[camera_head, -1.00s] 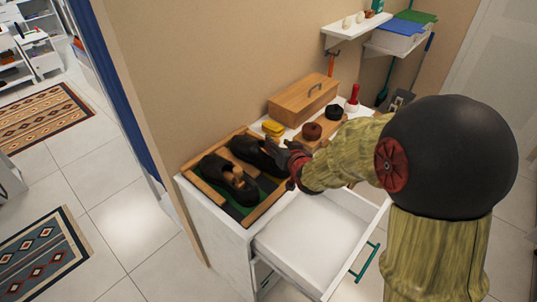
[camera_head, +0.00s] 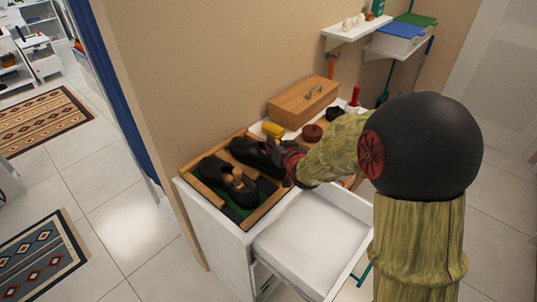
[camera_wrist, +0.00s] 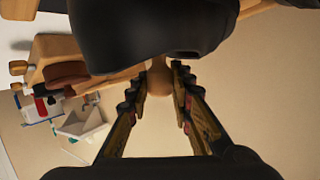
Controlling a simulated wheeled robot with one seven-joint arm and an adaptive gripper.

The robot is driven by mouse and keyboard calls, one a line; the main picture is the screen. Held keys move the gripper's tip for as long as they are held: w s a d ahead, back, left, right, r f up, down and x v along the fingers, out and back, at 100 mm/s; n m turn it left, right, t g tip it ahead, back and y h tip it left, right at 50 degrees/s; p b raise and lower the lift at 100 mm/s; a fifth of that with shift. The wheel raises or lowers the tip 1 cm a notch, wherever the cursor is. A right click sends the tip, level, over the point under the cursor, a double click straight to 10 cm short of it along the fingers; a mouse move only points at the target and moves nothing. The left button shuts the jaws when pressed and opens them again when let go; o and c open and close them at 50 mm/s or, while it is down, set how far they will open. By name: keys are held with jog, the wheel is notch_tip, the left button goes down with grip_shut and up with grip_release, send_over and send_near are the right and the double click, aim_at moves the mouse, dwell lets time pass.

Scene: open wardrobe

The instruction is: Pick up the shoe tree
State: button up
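Two dark shoes lie in a wooden-framed tray (camera_head: 192,183) with a green base on the white cabinet top. The left shoe (camera_head: 215,172) shows a tan wooden shoe tree part (camera_head: 238,182) in its opening. My gripper (camera_head: 280,160) is at the right shoe (camera_head: 250,150), and my forearm hides part of it. In the wrist view a dark shoe (camera_wrist: 150,35) fills the top. A round wooden knob (camera_wrist: 158,80) shows between the fingertips of my gripper (camera_wrist: 160,88). The fingers look spread on either side of the knob; contact is not clear.
A wooden box (camera_head: 303,102), a yellow item (camera_head: 272,130) and a brown round item (camera_head: 312,132) stand behind my gripper. A white drawer (camera_head: 310,240) is pulled out below the tray. Wall shelves (camera_head: 352,32) hang at the upper right.

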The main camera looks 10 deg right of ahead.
grip_shut()
jog(key=shift+r, duration=0.1)
